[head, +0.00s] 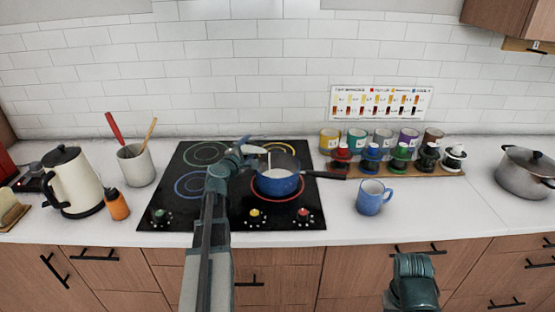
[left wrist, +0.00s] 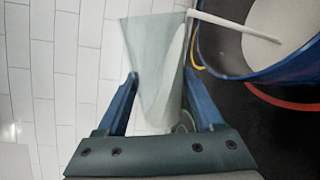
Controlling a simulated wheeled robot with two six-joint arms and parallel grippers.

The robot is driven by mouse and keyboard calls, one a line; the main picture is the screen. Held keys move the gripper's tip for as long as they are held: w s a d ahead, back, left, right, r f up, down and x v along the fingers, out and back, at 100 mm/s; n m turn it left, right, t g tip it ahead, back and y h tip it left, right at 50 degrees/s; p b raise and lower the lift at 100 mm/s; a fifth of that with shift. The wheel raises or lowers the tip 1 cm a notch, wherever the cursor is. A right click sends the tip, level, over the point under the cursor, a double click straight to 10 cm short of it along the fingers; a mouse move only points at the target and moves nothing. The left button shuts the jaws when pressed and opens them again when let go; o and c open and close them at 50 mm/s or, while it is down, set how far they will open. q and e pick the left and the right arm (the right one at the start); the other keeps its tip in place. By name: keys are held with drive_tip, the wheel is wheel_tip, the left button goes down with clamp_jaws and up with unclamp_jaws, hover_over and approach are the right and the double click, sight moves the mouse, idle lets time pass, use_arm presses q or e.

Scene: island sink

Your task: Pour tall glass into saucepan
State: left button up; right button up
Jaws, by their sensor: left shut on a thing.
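The blue saucepan (head: 279,185) stands on the red-ringed front right burner, its dark handle pointing right. It holds white liquid and also shows in the left wrist view (left wrist: 262,76). My left gripper (head: 243,152) is shut on the tall glass (head: 257,150), at the pan's upper left. In the left wrist view the clear glass (left wrist: 150,60) sits between both fingers, tipped towards the pan, with white liquid inside. A thin white stream runs from its rim into the pan. A teal part of my right arm (head: 413,280) shows at the bottom; its fingers cannot be made out.
A blue mug (head: 373,198) stands right of the black cooktop (head: 178,212). A cream kettle (head: 75,185), an orange bottle (head: 117,206) and a utensil crock (head: 136,168) stand at left. Several cups line the back right, near a grey pot (head: 522,178). The front right counter is clear.

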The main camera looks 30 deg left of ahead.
sight(251, 145)
use_arm(q)
drive_tip(key=shift+w+d+r+m+p, duration=0.2)
drive_tip(key=shift+d+r+m+p, duration=0.45)
drive_tip(key=shift+d, duration=0.2)
idle(0.3)
drive_tip(key=shift+d+r+m+y+p, duration=0.15)
drive_tip(key=shift+r+m+y+p, duration=0.15)
drive_tip(key=shift+r+m+p, duration=0.4)
idle(0.6)
